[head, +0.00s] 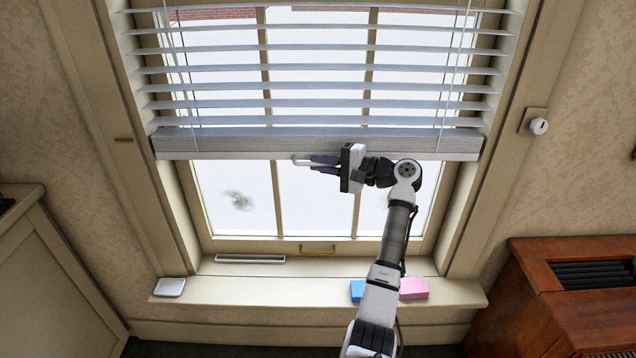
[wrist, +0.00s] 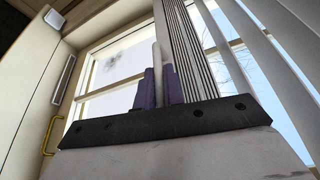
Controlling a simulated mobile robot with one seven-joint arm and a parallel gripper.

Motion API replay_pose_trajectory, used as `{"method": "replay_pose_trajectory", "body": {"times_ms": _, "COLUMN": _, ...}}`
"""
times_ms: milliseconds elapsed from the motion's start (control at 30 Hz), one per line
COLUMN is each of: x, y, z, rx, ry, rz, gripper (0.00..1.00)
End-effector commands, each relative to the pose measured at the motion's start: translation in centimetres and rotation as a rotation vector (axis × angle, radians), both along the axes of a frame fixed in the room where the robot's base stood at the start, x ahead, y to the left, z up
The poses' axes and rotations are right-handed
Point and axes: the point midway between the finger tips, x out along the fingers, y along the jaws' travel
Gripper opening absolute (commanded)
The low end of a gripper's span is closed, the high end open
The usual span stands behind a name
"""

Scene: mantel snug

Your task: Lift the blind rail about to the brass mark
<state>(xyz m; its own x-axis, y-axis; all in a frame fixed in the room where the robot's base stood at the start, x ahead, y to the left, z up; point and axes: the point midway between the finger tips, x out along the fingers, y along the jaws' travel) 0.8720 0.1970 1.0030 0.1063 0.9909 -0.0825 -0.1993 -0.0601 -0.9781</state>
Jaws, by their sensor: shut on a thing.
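The blind rail (head: 230,146) is a pale grey bar at the bottom of the slatted blind, across the upper window. A white pull handle (head: 300,161) sits at its lower edge. My gripper (head: 318,164) reaches in from the right and is shut on this handle. In the wrist view the purple fingers (wrist: 160,88) are on either side of the white handle (wrist: 157,62), beside the ribbed rail (wrist: 188,50). The brass mark (head: 124,139) is a small dark-gold line on the left window casing, roughly level in the picture with the rail's left end.
The sill (head: 220,290) holds a white square item (head: 170,287), a blue block (head: 357,290) and a pink block (head: 413,288). A brass sash handle (head: 317,249) is below the blind. A white knob (head: 539,126) is on the right wall. A wooden cabinet (head: 530,290) stands at lower right.

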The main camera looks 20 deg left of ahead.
Motion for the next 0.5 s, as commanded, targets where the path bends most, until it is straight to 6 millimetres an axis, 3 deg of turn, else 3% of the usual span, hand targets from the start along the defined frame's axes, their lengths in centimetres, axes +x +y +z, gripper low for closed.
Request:
{"method": "replay_pose_trajectory", "body": {"times_ms": 33, "x": 0.2, "y": 0.0, "z": 1.4, "rx": 0.002, "ry": -0.003, "rz": 0.002, "gripper": 0.0}}
{"method": "replay_pose_trajectory", "body": {"times_ms": 233, "x": 0.7, "y": 0.0, "z": 4.3, "rx": 0.002, "ry": -0.005, "rz": 0.002, "gripper": 0.0}}
{"method": "replay_pose_trajectory", "body": {"times_ms": 500, "x": 0.8, "y": 0.0, "z": 6.1, "rx": 0.002, "ry": -0.002, "rz": 0.002, "gripper": 0.0}}
